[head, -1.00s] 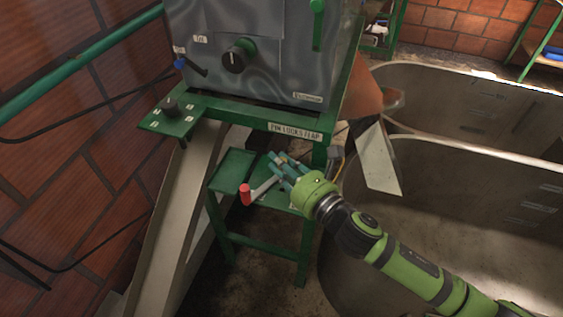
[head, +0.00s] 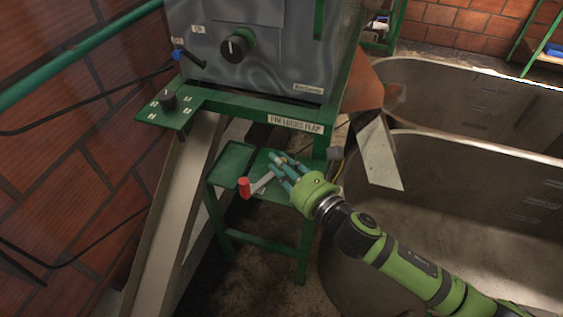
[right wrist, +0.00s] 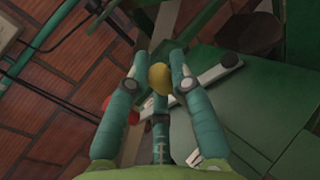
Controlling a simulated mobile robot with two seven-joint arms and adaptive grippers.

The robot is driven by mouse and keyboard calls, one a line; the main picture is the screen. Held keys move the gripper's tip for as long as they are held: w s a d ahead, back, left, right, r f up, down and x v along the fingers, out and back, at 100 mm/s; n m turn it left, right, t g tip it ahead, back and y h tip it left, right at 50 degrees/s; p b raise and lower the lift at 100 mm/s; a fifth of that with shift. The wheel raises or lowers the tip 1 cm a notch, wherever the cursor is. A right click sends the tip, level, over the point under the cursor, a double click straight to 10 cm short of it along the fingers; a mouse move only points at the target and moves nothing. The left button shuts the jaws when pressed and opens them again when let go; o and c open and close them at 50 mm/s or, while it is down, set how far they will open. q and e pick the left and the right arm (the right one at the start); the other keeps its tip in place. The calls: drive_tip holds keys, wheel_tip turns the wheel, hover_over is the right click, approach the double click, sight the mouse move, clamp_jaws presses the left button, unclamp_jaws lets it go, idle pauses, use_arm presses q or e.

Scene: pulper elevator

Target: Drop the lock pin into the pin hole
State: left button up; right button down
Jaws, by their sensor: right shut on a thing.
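My right gripper (head: 279,160) reaches in from the lower right, below the green frame labelled "PIN LOCKS FLAP" (head: 296,125). In the right wrist view its fingers (right wrist: 160,80) are closed around a yellow rounded thing, which looks like the head of the lock pin (right wrist: 159,73). The rest of the pin is hidden by the fingers. In the head view the pin cannot be made out. I cannot make out the pin hole in either view. My left gripper is not in view.
A crank with a red handle (head: 244,187) lies close to the fingers, over the small green stand (head: 230,162). The grey machine (head: 270,60) stands above. A large metal tub (head: 470,190) is at the right, a pale chute (head: 180,210) at the left.

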drive_tip(key=shift+f+b, duration=0.35)
drive_tip(key=shift+f, duration=0.15)
drive_tip(key=c, duration=1)
unclamp_jaws()
drive_tip(key=shift+f, duration=0.1)
drive_tip(key=shift+s, duration=0.1)
drive_tip(key=v, duration=1.2)
drive_tip(key=shift+r, duration=0.2)
